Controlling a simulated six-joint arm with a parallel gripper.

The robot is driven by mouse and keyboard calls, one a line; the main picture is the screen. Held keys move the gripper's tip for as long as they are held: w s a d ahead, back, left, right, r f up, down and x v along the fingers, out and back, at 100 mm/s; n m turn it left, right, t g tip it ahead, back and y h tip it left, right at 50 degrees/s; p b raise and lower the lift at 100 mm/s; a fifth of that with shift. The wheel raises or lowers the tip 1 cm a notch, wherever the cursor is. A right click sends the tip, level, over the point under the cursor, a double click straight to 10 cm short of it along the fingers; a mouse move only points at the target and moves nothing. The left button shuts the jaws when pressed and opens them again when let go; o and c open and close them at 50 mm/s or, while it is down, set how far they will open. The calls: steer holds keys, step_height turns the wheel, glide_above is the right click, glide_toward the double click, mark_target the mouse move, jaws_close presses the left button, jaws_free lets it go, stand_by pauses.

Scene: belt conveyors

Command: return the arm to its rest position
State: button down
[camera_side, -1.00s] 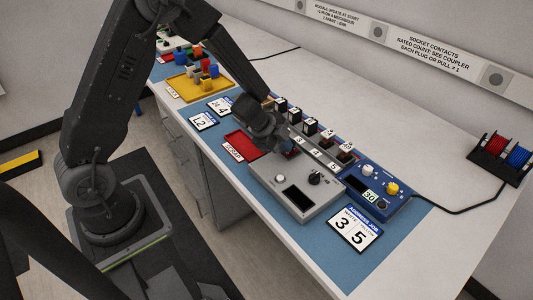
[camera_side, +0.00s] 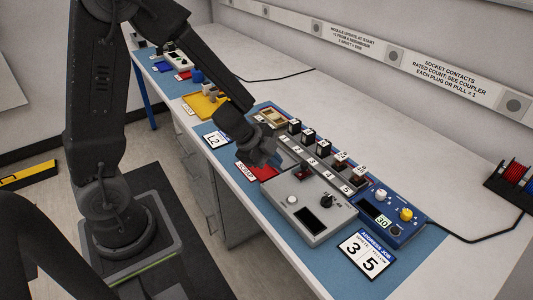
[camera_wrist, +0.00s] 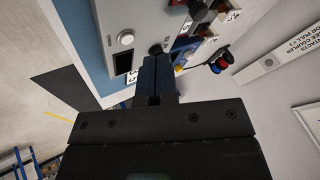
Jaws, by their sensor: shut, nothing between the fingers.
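The red tray (camera_side: 266,173), yellow tray (camera_side: 198,108) and number cards (camera_side: 366,252) lie nearby.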

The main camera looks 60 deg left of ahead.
steer(key=s+a+r+n+t+y, duration=0.2)
steer(key=r+n+y, duration=0.15)
steer(key=r, duration=0.35)
steer(key=s+a+r+n+t+y, duration=0.1)
steer(key=s+a+r+n+y, duration=0.15)
steer(key=r+n, duration=0.35)
steer(key=s+d+r+n+g+h, duration=0.3)
steer(key=s+d, duration=0.5)
steer(key=s, duration=0.4)
step_height(320, 180, up, 2)
steer(key=shift+s+r+n+g, duration=0.1)
steer(key=shift+s+n+g, duration=0.2)
steer(key=shift+n+g, duration=0.35)
